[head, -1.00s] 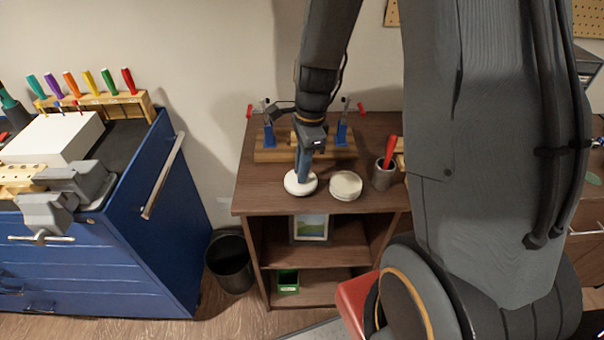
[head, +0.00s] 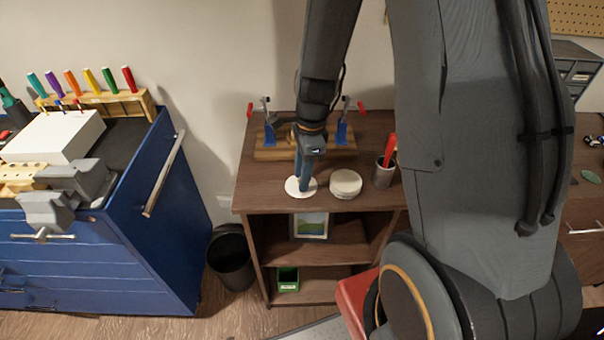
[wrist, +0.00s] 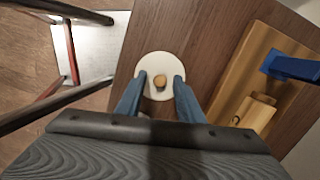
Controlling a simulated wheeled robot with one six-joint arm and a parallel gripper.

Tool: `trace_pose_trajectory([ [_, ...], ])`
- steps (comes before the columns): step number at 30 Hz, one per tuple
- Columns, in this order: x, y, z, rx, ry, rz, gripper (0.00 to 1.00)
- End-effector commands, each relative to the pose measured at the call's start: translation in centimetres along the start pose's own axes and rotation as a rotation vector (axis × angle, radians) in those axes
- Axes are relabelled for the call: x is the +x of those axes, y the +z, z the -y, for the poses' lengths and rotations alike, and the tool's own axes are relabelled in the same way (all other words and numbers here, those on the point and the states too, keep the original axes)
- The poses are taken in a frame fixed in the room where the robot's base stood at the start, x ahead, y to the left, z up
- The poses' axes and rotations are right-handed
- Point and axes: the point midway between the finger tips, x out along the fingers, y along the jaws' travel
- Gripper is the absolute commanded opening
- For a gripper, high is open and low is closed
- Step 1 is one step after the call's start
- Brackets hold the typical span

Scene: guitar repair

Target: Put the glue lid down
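The glue lid is a white disc (head: 299,188) lying flat on the brown shelf unit's top, near its front edge. In the wrist view the lid (wrist: 160,64) shows a small tan knob (wrist: 160,82) at its middle. My gripper (head: 304,184) points down over the lid. In the wrist view my gripper's blue fingers (wrist: 160,77) stand apart on either side of the knob, with gaps visible between them and it. A round cream-white pot (head: 345,183), likely the glue pot, stands just right of the lid.
A wooden fixture (head: 275,154) with blue, red-handled clamps stands behind the lid. A dark cup (head: 383,176) with a red-handled tool is to the right. The shelf top (head: 258,190) left of the lid is bare. A blue tool cabinet (head: 165,235) stands left.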

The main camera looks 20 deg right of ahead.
Motion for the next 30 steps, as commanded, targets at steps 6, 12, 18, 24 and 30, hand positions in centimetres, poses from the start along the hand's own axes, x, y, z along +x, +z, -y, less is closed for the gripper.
trace_pose_trajectory([
  [6, -1.2, 0.1, 0.1, 0.0, -0.004, 0.001, 0.34],
  [12, -4.2, 0.0, 0.2, -0.001, -0.006, 0.001, 0.34],
  [18, -7.7, 0.0, 0.2, -0.001, -0.006, 0.0, 0.34],
  [24, -10.6, 0.0, 0.1, 0.0, -0.004, 0.0, 0.34],
  [30, -12.1, 0.0, 0.0, -0.007, -0.001, 0.0, 0.34],
])
